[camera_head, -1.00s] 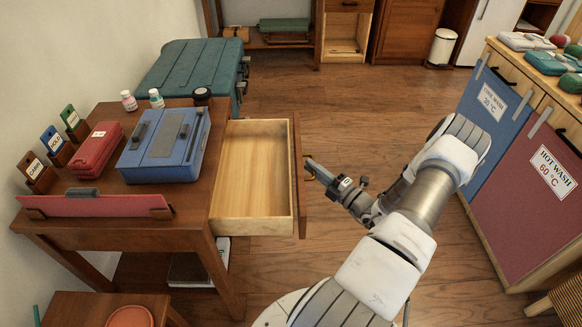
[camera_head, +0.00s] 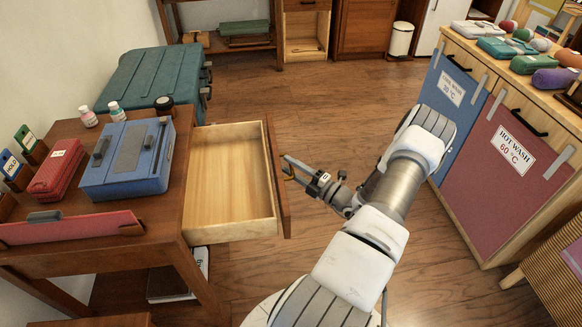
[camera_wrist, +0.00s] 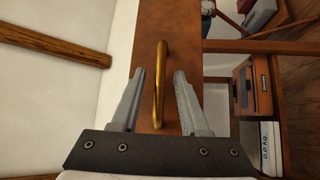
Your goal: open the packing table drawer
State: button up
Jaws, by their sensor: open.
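The packing table (camera_head: 130,232) stands at the left with its drawer (camera_head: 228,190) pulled well out to the right. The drawer's inside is pale wood and empty, and its front panel (camera_head: 277,180) is dark brown. My gripper (camera_head: 284,168) is just right of the drawer front. In the wrist view my gripper (camera_wrist: 160,78) is open, with one finger on each side of the brass handle (camera_wrist: 160,85). The fingers appear apart from the handle. The handle is hardly visible in the head view.
A blue case (camera_head: 128,160), a red box (camera_head: 56,170) and small bottles (camera_head: 117,111) sit on the tabletop. A teal trunk (camera_head: 150,72) stands behind. Laundry cabinets (camera_head: 500,160) stand at the right. The floor between is clear.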

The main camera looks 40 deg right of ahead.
jog(key=p+v, duration=0.2)
jog(key=v, duration=1.5)
jog(key=shift+s, duration=0.3)
jog(key=shift+a+f, duration=0.1)
